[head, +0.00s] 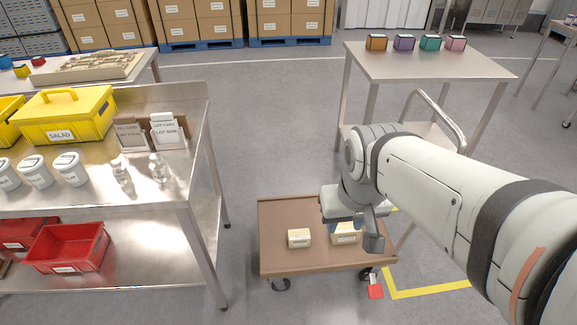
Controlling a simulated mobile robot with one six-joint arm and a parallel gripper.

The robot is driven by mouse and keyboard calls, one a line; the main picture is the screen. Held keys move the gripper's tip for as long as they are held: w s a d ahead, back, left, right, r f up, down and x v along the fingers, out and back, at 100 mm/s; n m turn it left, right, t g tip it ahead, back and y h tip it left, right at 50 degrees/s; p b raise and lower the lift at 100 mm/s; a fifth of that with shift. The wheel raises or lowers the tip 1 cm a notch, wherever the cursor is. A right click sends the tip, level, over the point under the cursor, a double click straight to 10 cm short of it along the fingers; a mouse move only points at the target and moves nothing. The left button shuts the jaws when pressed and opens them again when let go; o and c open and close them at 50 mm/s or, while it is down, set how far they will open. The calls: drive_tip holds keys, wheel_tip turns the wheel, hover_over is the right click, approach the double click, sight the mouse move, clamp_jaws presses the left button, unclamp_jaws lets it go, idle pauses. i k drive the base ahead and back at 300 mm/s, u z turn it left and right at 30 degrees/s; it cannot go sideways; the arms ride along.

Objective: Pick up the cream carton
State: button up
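Two small cream cartons with labels sit on a brown wheeled cart (281,217) in the head view. The left carton (299,239) is in full view. The right carton (344,239) is partly hidden by my gripper (352,232). My gripper points down over the cart, at or just above the right carton. One grey finger shows at the carton's right side; the other finger is not clearly seen. Whether the fingers touch the carton, and how wide they are apart, cannot be told.
A steel table (195,152) at left holds a yellow salad box (62,115), white jars and clear bottles. A red crate (68,249) sits on its lower shelf. A steel trolley (425,66) with several coloured boxes stands behind my arm. Open floor lies beyond the cart.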

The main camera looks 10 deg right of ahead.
sight(299, 237)
drive_tip(key=u, duration=0.05)
drive_tip(key=i, duration=1)
drive_tip(key=z, duration=0.05)
